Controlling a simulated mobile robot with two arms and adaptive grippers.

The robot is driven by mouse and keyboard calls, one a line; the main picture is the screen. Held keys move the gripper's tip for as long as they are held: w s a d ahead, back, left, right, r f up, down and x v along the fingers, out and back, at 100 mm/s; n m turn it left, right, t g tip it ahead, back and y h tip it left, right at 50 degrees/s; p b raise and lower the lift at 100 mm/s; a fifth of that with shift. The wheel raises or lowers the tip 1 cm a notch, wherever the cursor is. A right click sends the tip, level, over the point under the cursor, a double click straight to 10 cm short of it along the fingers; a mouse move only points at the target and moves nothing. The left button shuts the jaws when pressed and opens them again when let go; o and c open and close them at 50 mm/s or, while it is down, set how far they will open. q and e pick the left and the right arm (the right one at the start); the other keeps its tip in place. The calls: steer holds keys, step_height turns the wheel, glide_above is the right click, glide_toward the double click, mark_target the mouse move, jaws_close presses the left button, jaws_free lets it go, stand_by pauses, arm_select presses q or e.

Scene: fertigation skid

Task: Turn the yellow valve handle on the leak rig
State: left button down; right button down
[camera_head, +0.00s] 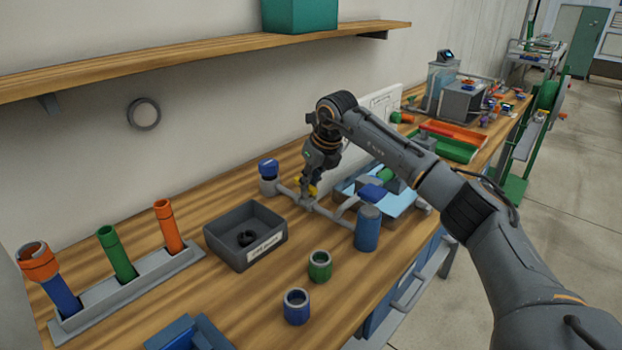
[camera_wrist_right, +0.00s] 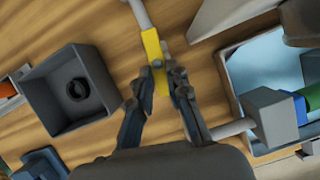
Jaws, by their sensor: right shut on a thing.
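The leak rig (camera_head: 325,210) is a run of grey pipe on the wooden bench, with a blue-capped end at left and a blue cylinder (camera_head: 368,230) at right. Its yellow valve handle (camera_head: 312,191) is mostly covered by my right gripper (camera_head: 308,183), which comes down from above. In the right wrist view the yellow handle (camera_wrist_right: 152,50) is a flat bar running between the fingertips of my right gripper (camera_wrist_right: 160,85). The fingers are shut on it. The valve body under the handle is largely hidden. My left gripper is not in view.
A grey bin (camera_head: 225,240) with a black ring stands left of the rig. Green (camera_head: 320,266) and blue (camera_head: 296,306) collars stand in front. A rack (camera_head: 140,285) holds coloured tubes. A light-blue tray (camera_head: 410,195) lies close on the right. A shelf (camera_head: 200,58) hangs above.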

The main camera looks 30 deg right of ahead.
steer(key=m, duration=0.1)
steer(key=m+h, duration=0.1)
steer(key=m, duration=0.1)
steer(key=shift+a+m, duration=0.3)
steer(key=shift+a, duration=0.05)
steer(key=m, duration=0.1)
steer(key=m+h, duration=0.1)
steer(key=m, duration=0.1)
steer(key=m+h, duration=0.1)
steer(key=shift+w+a+g, duration=0.15)
steer(key=shift+a+g, duration=0.15)
steer(key=shift+a, duration=0.05)
steer(key=shift+w+a+m+g+h+p, duration=0.15)
steer(key=shift+m+g+h, duration=0.25)
steer(key=shift+m, duration=1)
steer(key=shift+w+a+m+g+h+p, duration=0.15)
steer(key=shift+m+g+h, duration=0.25)
steer(key=shift+m, duration=1)
steer(key=shift+w+a+m+g+h+p, duration=0.1)
steer(key=shift+w+m+g+h+p, duration=0.2)
steer(key=shift+m, duration=1.1)
steer(key=shift+s, duration=0.1)
steer(key=c, duration=1.3)
jaws_free()
steer(key=shift+r, duration=0.1)
